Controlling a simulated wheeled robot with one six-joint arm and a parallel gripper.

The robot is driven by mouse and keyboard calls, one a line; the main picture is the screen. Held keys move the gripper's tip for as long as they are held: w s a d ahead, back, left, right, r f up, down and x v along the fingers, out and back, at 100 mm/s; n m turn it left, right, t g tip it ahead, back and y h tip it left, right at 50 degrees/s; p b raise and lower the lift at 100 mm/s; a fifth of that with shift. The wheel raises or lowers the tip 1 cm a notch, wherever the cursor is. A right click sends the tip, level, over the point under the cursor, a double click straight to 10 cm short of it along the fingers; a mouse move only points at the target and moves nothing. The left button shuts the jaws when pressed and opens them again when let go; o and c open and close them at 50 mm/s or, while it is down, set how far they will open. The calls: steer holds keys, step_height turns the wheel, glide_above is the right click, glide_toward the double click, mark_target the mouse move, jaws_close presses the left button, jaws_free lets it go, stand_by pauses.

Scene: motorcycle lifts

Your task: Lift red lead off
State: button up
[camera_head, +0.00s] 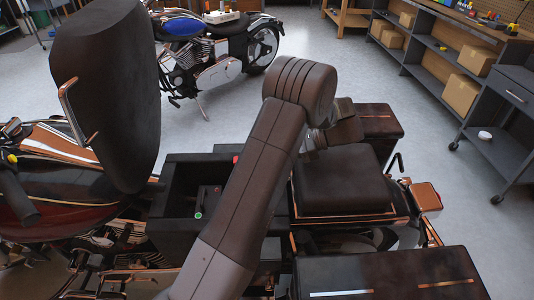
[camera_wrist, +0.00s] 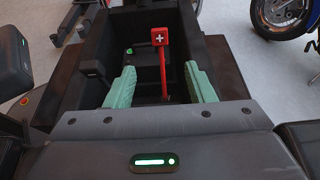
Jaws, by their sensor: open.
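The red lead shows in the wrist view as a square red head (camera_wrist: 160,36) with a white plus and a red strip running down from it. It stands inside the black open bay (camera_wrist: 208,45) of the motorcycle. My gripper (camera_wrist: 160,70) has two pale green fingers, spread wide on either side of the red strip, with gaps on both sides. The red head appears beyond the fingertips. A black lead (camera_wrist: 92,68) is to the left of the left finger. In the head view my arm hides the gripper and part of the bay (camera_head: 172,185).
The raised black seat (camera_head: 108,90) stands left of the bay, and another dark seat (camera_head: 340,180) lies to its right. A small green light (camera_wrist: 129,51) shows inside the bay. A second motorcycle (camera_head: 205,65), shelving (camera_head: 425,75) and a wheeled cart (camera_head: 505,125) stand farther off.

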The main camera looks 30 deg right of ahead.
steer(key=shift+s+d+r, duration=0.2)
steer(key=shift+s+d, duration=0.1)
steer(key=shift+d, duration=0.15)
steer(key=shift+c, duration=0.2)
